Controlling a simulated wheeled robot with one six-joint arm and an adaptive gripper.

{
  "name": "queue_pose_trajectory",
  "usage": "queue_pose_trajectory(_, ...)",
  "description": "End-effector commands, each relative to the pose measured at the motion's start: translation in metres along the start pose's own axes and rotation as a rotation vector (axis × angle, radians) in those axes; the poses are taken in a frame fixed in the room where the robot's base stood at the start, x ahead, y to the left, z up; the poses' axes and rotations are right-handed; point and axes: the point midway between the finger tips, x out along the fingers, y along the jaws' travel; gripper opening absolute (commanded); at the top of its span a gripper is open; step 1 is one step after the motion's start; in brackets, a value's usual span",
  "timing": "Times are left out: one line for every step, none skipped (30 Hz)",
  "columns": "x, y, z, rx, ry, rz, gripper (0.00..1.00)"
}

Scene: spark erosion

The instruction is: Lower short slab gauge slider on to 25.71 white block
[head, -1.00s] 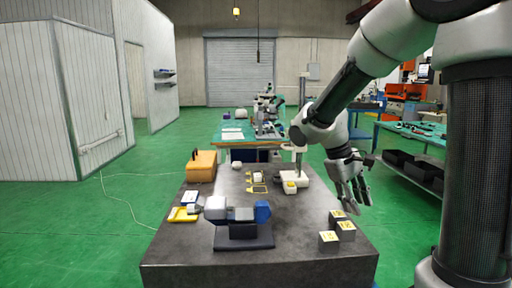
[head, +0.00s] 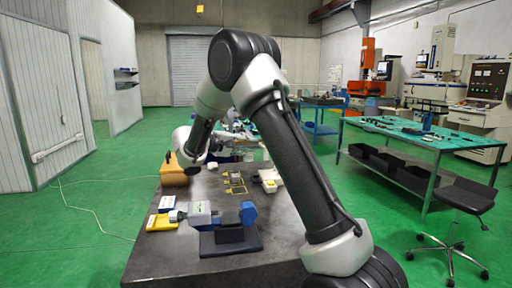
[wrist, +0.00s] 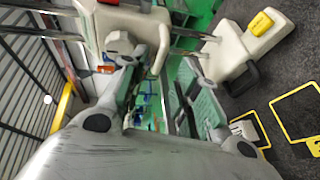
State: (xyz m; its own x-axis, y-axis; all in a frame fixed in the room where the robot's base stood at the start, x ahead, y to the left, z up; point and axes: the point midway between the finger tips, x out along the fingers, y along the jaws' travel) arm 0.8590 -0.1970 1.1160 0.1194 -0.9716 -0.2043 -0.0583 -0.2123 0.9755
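The gauge shows in the wrist view as a cream base (wrist: 225,52) with bright rods leading to a cream slider body (wrist: 92,18). A yellow block (wrist: 261,23) sits on the base. In the head view my arm hides the gripper. A pale block (wrist: 245,127) lies inside a yellow outline on the table. I cannot read its value.
The dark table (head: 180,255) carries a blue and grey vise-like fixture (head: 228,232), a yellow tray (head: 162,222) and an orange case (head: 174,173). More yellow outlines (wrist: 297,110) mark the table. A green-topped bench (head: 400,130) and a stool (head: 462,197) stand to the right.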

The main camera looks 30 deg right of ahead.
Motion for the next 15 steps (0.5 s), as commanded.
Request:
queue_pose_trajectory(0.010,0.000,0.001,-0.001,-0.004,0.000,0.31)
queue_pose_trajectory(0.015,0.000,0.001,-0.001,-0.003,0.001,0.31)
queue_pose_trajectory(0.022,0.000,0.001,-0.001,-0.004,0.000,0.31)
queue_pose_trajectory(0.027,0.000,0.001,-0.001,-0.004,-0.001,0.31)
queue_pose_trajectory(0.031,-0.001,0.001,-0.002,-0.003,-0.001,0.31)
queue_pose_trajectory(0.037,0.000,0.001,-0.002,-0.003,0.000,0.31)
queue_pose_trajectory(0.040,0.000,0.001,-0.002,-0.003,0.000,0.31)
queue_pose_trajectory(0.043,0.000,0.001,-0.002,-0.003,0.000,0.31)
queue_pose_trajectory(0.046,0.000,0.001,-0.002,-0.002,-0.001,0.31)
queue_pose_trajectory(0.048,-0.001,0.001,-0.002,-0.001,-0.001,0.31)
queue_pose_trajectory(0.049,-0.001,0.001,-0.002,-0.001,-0.001,0.31)
queue_pose_trajectory(0.051,-0.001,0.001,-0.002,-0.001,-0.001,0.31)
queue_pose_trajectory(0.051,-0.001,0.000,-0.002,0.000,-0.001,0.31)
queue_pose_trajectory(0.051,-0.001,0.000,-0.002,0.000,-0.001,0.31)
queue_pose_trajectory(0.051,-0.001,0.000,-0.002,0.000,-0.001,0.31)
